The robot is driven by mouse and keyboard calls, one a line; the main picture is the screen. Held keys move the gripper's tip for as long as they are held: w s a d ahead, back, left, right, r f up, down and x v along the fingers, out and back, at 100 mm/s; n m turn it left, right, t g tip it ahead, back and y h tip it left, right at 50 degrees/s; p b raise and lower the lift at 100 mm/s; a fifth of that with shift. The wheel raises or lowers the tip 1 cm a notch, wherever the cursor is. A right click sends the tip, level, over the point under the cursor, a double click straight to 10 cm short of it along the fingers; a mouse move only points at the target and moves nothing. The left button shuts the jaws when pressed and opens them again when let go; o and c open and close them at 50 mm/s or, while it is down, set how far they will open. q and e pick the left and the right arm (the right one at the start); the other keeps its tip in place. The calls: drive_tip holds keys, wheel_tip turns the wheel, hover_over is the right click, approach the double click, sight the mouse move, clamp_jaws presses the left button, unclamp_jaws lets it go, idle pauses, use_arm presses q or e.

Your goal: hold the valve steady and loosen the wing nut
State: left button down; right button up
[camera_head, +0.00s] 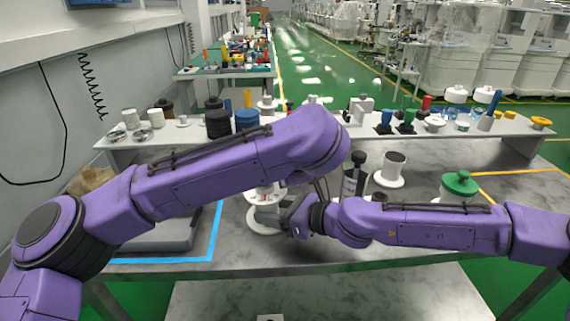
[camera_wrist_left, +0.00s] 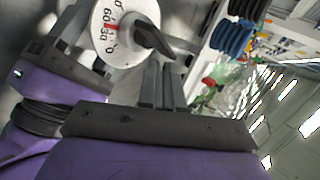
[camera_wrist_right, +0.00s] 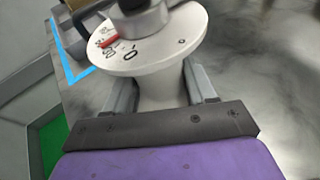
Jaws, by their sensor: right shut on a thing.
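The valve is a white round body with a flanged base (camera_head: 262,221). In the left wrist view its numbered white dial (camera_wrist_left: 98,35) carries a red mark and a black wing nut (camera_wrist_left: 155,38). My right gripper (camera_head: 270,214) is shut on the valve's white neck (camera_wrist_right: 160,92), below the dial; one finger shows on each side in the right wrist view. The fingers of my left gripper (camera_wrist_left: 164,66) are close together beside the tip of the wing nut. I cannot tell whether they touch it. The left gripper is hidden behind my left arm in the head view.
A grey tray (camera_head: 165,232) lies left of the valve inside blue tape. A dark post (camera_head: 356,180), a white-flanged cylinder (camera_head: 391,170) and a green-handled valve (camera_head: 459,186) stand to the right. A raised shelf (camera_head: 300,142) at the back holds several fittings.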

use_arm(q)
drive_tip(key=v, duration=1.1)
drive_tip(key=c, duration=1.6)
unclamp_jaws()
drive_tip(key=shift+s+d+r, duration=0.1)
drive_tip(key=shift+s+r, duration=0.05)
drive_tip(key=shift+s, duration=0.15)
drive_tip(key=o, duration=0.3)
drive_tip(key=shift+g, duration=0.6)
drive_tip(key=a, duration=0.1)
drive_tip(key=w+a+r, duration=0.1)
drive_tip(key=w+a, duration=0.1)
drive_tip(key=shift+a+r, duration=0.25)
drive_tip(key=shift+o, duration=0.2)
drive_tip(key=w+a+r+m+g+h, duration=0.2)
drive_tip(key=a+m+g+h, duration=0.15)
drive_tip(key=m, duration=1.45)
drive_tip(key=w+f+m, duration=0.1)
drive_tip(key=f+m, duration=0.1)
drive_tip(key=f, duration=0.1)
drive_tip(key=w+d+f+m, duration=0.1)
drive_tip(key=w+f+m, duration=0.1)
drive_tip(key=f+m, duration=0.1)
drive_tip(key=w+f+m, duration=0.1)
drive_tip(key=f+m, duration=0.1)
drive_tip(key=f, duration=0.3)
drive_tip(key=shift+w+d+f+m+h, duration=0.2)
drive_tip(key=shift+w+d+m+h, duration=0.05)
drive_tip(key=shift+d+m+h, duration=0.15)
